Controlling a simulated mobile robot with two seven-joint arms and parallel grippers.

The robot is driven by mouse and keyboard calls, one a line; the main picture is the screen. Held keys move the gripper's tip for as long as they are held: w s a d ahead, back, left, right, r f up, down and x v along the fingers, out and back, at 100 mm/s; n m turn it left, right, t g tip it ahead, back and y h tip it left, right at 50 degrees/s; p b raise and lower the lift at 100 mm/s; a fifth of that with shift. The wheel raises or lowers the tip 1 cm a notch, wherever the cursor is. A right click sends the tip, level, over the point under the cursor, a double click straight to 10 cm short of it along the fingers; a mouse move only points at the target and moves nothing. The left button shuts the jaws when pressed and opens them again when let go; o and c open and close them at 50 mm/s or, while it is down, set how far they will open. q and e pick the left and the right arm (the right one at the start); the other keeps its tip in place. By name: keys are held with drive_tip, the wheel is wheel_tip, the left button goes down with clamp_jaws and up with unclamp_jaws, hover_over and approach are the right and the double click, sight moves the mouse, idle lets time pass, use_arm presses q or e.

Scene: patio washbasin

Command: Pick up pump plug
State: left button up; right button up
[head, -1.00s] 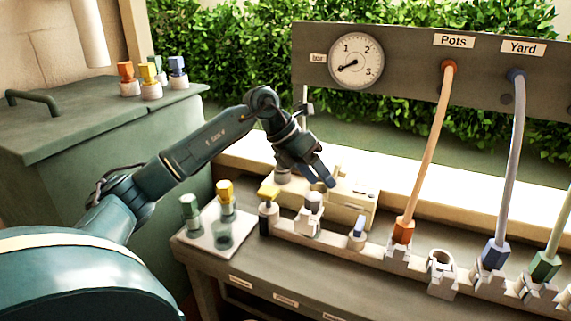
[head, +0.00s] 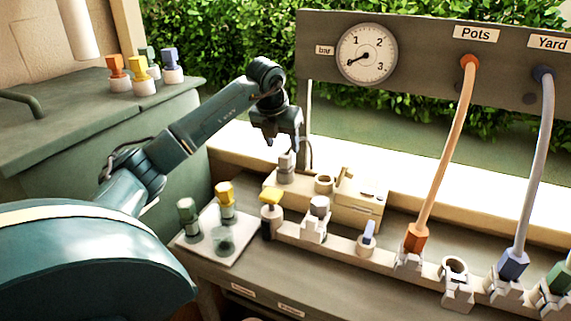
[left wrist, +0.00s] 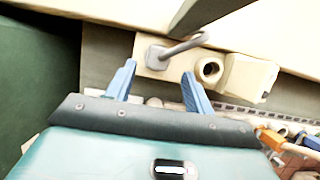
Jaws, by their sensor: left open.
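A grey plug with a grey cable, which looks like the pump plug (head: 286,161), sits upright at the left end of a cream housing (head: 358,204) behind the rail. In the left wrist view the grey plug (left wrist: 157,58) lies just beyond and between the blue fingertips, with its cable curving right. My left gripper (head: 284,140) points down just above the plug. It also shows in the left wrist view (left wrist: 158,72), with its fingers apart and nothing between them. I cannot tell whether a finger touches the plug. My right gripper is in neither view.
A rail holds a yellow-topped piece (head: 271,197), a grey-capped piece (head: 319,206), a small blue piece (head: 369,231), and orange (head: 415,238) and blue (head: 513,265) hose plugs. A white tray (head: 240,245) is front left.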

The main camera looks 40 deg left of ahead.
sight(285, 155)
use_arm(q)
drive_tip(key=shift+x, duration=3.1)
drive_tip(key=shift+a, duration=0.1)
drive_tip(key=shift+c, duration=0.4)
drive_tip(key=shift+r, duration=0.1)
drive_tip(key=c, duration=1)
drive_tip(key=shift+p, duration=0.3)
